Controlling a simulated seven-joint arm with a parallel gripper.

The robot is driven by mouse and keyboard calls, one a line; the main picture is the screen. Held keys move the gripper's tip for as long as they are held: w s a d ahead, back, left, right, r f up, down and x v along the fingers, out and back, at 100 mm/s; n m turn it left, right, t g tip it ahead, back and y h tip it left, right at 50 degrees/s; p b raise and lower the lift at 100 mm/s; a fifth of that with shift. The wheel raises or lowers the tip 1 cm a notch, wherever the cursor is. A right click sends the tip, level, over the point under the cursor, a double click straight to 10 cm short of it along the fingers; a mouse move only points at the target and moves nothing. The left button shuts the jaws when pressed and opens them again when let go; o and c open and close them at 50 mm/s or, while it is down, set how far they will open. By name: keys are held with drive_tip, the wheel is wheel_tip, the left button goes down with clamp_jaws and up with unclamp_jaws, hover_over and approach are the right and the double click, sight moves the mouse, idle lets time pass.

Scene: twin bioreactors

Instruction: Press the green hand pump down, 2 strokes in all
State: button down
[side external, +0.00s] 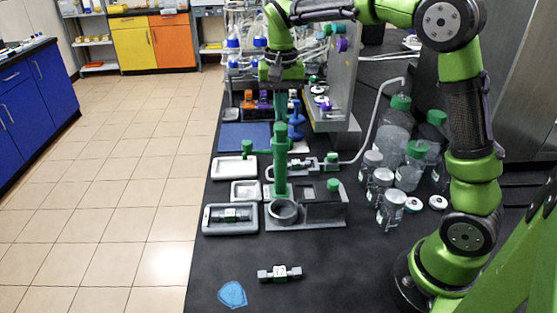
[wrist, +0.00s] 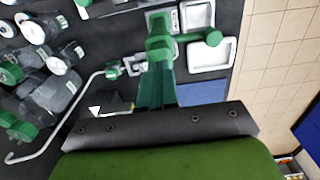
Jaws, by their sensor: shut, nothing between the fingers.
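The green hand pump (side external: 281,170) is an upright green column on a grey base, with a round green knob (side external: 247,148) on a side arm at its left. In the wrist view the pump (wrist: 160,24) is at top centre and its knob (wrist: 213,37) sticks out to the right. My gripper (side external: 281,117) points straight down above the pump top, shut and empty. In the wrist view the green fingers (wrist: 156,72) overlap the pump's near part. I cannot tell whether the fingertips touch the pump top.
A grey cup (side external: 284,211) stands before the pump. White trays (side external: 234,167) lie to its left, and a grey tray (side external: 207,226) holds a fitting. Clear bottles (side external: 394,125) and a bent pipe (side external: 372,120) stand at right. A loose fitting (side external: 280,273) and blue patch (side external: 232,294) lie in front.

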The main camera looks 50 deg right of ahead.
sight(281, 126)
idle(0.3)
drive_tip(key=shift+f, duration=1.9)
drive_tip(key=shift+r, duration=1.9)
wheel_tip(281, 126, up, 6)
drive_tip(key=shift+w, duration=0.1)
